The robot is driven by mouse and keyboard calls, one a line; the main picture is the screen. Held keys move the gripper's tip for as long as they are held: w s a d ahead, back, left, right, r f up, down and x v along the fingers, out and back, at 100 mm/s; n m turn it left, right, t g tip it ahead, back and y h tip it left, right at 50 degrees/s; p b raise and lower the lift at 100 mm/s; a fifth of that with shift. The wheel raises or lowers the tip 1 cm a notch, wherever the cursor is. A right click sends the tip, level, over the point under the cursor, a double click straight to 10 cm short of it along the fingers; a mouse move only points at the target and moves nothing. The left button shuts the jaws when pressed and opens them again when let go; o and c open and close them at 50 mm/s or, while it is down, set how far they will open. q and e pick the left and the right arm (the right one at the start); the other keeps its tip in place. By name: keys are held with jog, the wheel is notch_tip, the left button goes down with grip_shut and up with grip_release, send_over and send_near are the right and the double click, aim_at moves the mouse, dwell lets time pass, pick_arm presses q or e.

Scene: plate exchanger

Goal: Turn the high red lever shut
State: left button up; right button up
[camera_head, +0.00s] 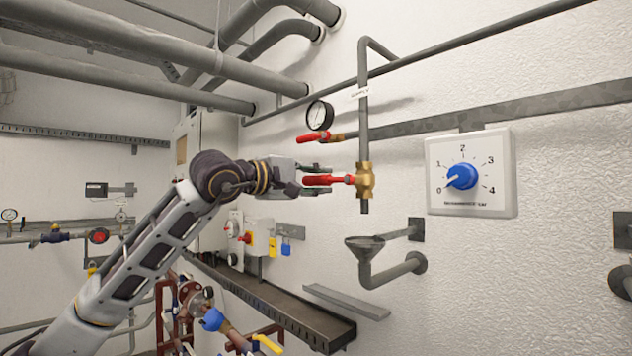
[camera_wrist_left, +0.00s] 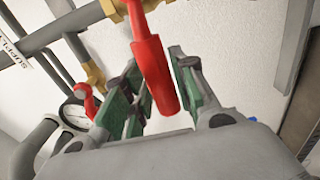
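A red lever (camera_head: 322,180) sticks out level to the left from a brass valve (camera_head: 365,180) on a vertical grey pipe. My left gripper (camera_head: 312,180) is at its free end, with the fingers above and below. In the left wrist view the red lever (camera_wrist_left: 152,65) runs between the two green-padded fingers of my gripper (camera_wrist_left: 158,80). The fingers stand apart, with a visible gap on the right side; contact on the left side is unclear. A second, slightly higher red lever (camera_head: 313,137) sits below a round gauge (camera_head: 320,115). My right gripper is not in view.
A white box with a blue dial (camera_head: 462,177) is on the wall to the right. A grey funnel (camera_head: 365,244) is below the valve. A dark shelf (camera_head: 275,298) runs lower down. Thick pipes (camera_head: 130,45) cross overhead.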

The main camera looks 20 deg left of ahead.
pick_arm(q)
jog(key=shift+o, duration=1.1)
jog(key=v, duration=1.2)
dwell(0.4)
